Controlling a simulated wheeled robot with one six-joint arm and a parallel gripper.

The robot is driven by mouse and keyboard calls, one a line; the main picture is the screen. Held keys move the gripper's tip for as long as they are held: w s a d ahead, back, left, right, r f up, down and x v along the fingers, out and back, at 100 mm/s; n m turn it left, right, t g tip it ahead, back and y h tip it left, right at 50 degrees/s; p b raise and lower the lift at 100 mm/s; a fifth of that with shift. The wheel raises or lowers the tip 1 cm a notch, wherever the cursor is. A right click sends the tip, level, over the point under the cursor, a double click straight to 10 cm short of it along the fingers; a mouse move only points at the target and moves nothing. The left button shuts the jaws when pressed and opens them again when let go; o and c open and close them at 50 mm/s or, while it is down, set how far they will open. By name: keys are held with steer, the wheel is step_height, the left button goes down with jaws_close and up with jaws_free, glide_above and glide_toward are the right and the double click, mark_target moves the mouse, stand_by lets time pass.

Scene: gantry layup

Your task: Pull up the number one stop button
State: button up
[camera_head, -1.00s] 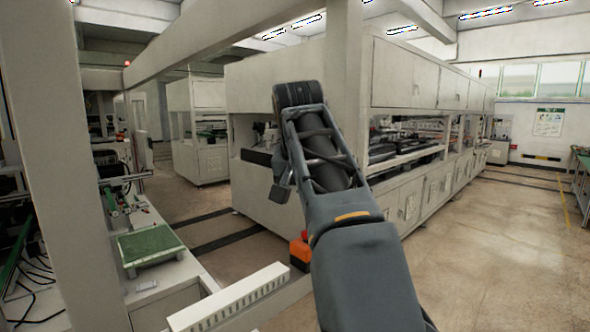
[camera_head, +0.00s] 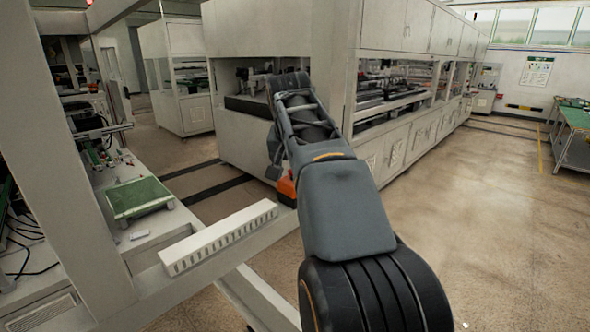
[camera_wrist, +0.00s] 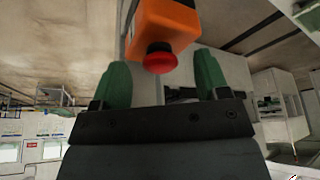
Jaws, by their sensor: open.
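The stop button is a red mushroom head (camera_wrist: 158,58) on an orange box in the wrist view. It lies ahead of my gripper (camera_wrist: 160,85), between its two green fingertips in the picture. The fingers are open and apart, with nothing held; I cannot tell how far the button is from them. In the head view the orange box (camera_head: 287,186) shows beside my arm at the end of a pale beam, and the red head is hidden there. No number is legible on the box. My gripper's fingers are mostly hidden behind my arm in the head view.
A white slotted duct (camera_head: 218,238) lies on the pale beam left of the box. A green tray (camera_head: 138,198) sits on the left bench. A large white machine (camera_head: 280,80) stands behind.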

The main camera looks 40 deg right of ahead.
steer(key=shift+w+d+f, duration=0.1)
steer(key=shift+d+f, duration=0.05)
steer(key=shift+f, duration=0.3)
steer(key=c, duration=1)
steer(key=shift+o, duration=0.2)
steer(key=shift+r, duration=0.25)
steer(key=shift+f, duration=0.1)
steer(key=o, duration=1)
steer(key=shift+c, duration=0.2)
